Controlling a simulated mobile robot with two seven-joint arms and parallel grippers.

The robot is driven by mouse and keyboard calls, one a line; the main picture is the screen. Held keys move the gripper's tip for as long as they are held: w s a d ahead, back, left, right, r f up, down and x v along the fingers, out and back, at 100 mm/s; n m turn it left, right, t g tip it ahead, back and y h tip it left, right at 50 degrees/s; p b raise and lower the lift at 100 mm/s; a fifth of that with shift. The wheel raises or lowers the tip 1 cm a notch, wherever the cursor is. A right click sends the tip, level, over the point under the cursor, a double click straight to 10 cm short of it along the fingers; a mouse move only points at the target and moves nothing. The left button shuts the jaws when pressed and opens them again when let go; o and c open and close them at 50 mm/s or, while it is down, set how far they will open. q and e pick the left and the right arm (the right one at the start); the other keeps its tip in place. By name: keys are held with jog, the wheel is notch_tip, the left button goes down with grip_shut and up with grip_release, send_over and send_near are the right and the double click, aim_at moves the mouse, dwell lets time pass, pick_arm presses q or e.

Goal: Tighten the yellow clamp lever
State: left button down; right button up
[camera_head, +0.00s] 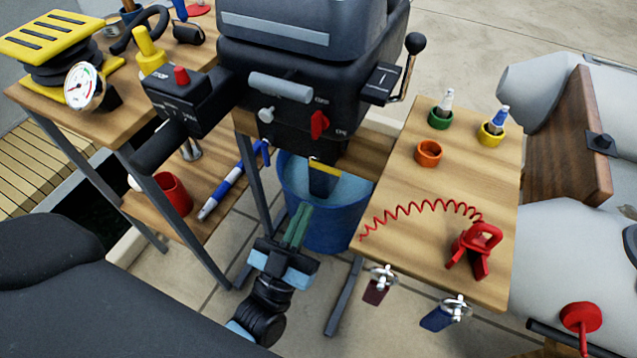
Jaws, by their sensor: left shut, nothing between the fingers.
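A short yellow lever (324,166) shows below the black outboard motor (300,105), at the top of a dark blue part, in front of the blue bucket (330,222). I take it for the clamp lever. My left gripper (302,209) comes up from the bottom of the picture, with its greenish fingers together and nothing between them. Its fingertips appear just below and left of the lever, apart from it in the picture; the depth between them is hard to tell. The lever's underside and mounting are partly hidden. My right gripper is not in view.
A wooden table (400,230) on the right holds a red coiled cord (420,208), a red clip (474,248) and small cups. Tagged keys hang from its front edge. On the left, shelves hold a red mug (174,193) and a blue-white flare-like tube (222,192).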

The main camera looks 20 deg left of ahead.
aim_at(331, 147)
pick_arm(q)
jog(key=x, duration=0.9)
jog(key=shift+w+r, duration=0.25)
jog(key=f+b, duration=0.1)
jog(key=f, duration=0.1)
jog(key=w+f, duration=0.1)
jog(key=f, duration=0.1)
jog(key=shift+b, duration=0.35)
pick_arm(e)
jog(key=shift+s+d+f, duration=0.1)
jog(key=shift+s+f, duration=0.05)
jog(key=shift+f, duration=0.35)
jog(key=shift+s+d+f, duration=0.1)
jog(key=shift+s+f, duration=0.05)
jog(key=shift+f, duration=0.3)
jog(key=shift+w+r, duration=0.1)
pick_arm(q)
jog(key=shift+f+m+h, duration=0.15)
jog(key=shift+m+h, duration=0.75)
jog(key=shift+m, duration=0.3)
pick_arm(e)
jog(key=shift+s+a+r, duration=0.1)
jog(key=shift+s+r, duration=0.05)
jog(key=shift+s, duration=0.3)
